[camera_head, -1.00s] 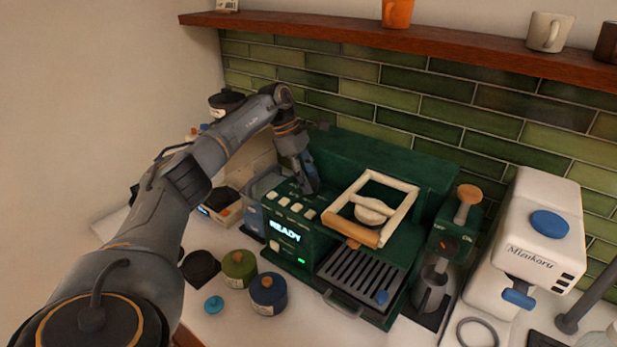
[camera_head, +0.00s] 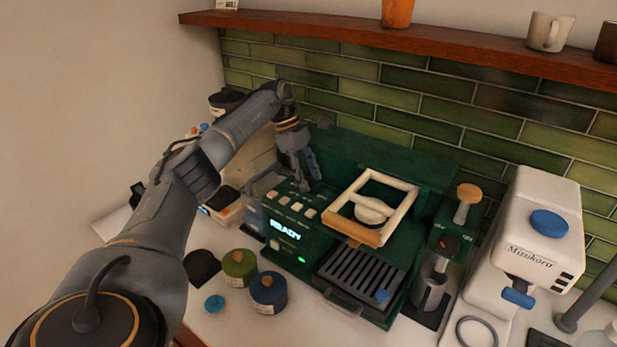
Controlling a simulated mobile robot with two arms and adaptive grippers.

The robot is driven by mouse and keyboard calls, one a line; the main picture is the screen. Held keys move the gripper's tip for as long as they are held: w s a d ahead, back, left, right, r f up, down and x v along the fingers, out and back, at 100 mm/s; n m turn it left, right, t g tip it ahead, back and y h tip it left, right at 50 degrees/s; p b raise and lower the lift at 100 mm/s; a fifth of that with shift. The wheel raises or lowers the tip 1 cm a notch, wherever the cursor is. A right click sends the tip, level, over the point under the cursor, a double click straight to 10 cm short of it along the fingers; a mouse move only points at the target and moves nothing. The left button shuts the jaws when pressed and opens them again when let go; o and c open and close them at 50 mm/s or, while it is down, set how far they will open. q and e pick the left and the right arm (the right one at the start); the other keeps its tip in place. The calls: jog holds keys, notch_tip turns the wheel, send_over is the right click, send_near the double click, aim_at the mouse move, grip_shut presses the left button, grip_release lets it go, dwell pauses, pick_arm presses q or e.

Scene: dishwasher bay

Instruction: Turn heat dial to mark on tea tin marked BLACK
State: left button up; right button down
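My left gripper (camera_head: 309,178) reaches down from the back left, its fingertips at the top of the green machine (camera_head: 340,150), behind a row of pale buttons. Whether the fingers are apart or closed, and whether they touch anything, is too small to tell. No heat dial shows clearly under them. My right gripper is not in view.
A pale wooden frame (camera_head: 363,236) stands on the machine above a slatted drip tray (camera_head: 360,274). The display (camera_head: 286,230) reads READY. A white grinder (camera_head: 533,240) stands at right. A shelf (camera_head: 440,38) with cups runs above.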

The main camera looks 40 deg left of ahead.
pick_arm(q)
jog(key=shift+f, duration=0.1)
jog(key=v, duration=1.2)
